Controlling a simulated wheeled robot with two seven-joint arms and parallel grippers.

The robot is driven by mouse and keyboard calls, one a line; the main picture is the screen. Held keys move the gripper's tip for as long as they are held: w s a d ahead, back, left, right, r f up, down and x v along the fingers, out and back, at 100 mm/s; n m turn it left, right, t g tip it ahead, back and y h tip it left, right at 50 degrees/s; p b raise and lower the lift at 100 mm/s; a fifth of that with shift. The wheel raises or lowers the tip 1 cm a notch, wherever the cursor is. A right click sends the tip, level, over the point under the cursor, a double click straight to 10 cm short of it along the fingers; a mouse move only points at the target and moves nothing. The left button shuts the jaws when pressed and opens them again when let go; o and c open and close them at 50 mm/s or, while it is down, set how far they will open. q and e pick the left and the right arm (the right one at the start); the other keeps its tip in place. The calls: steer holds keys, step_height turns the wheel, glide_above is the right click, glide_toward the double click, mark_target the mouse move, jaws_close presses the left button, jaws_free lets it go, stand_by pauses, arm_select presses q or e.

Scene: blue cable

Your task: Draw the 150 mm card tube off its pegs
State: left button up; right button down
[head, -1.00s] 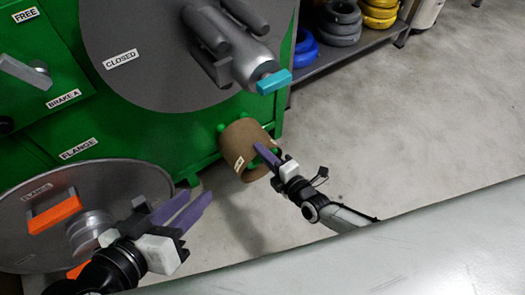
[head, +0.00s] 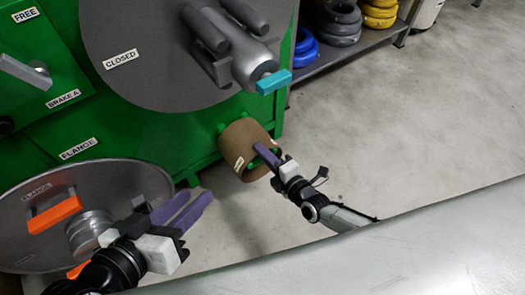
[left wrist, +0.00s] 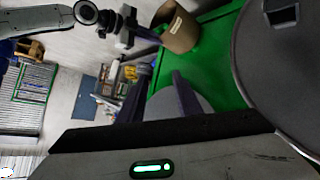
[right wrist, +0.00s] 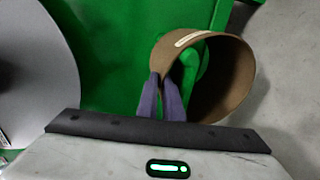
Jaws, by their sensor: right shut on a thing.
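The brown card tube (head: 234,144) sits at the lower right of the green machine, with green pegs around and inside its open end. It has a pale label. My right gripper (head: 258,148) is shut on the tube's wall at the near rim. In the right wrist view the fingers (right wrist: 166,80) pinch the left edge of the tube (right wrist: 236,85), and a green peg (right wrist: 203,67) shows inside it. The tube also shows in the left wrist view (left wrist: 180,32). My left gripper (head: 199,195) is open and empty, in front of the grey flange disc. How far the tube covers the pegs is hard to tell.
The grey disc labelled FLANGE (head: 130,185), with an orange handle (head: 54,215), stands at lower left. A grey round door labelled CLOSED (head: 140,75) has a teal-tipped handle (head: 273,82) above the tube. The floor (head: 400,130) to the right is clear.

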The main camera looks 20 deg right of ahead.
steer(key=shift+s+d+p, duration=0.1)
steer(key=shift+s+p, duration=0.15)
steer(key=shift+p, duration=0.3)
stand_by(0.5)
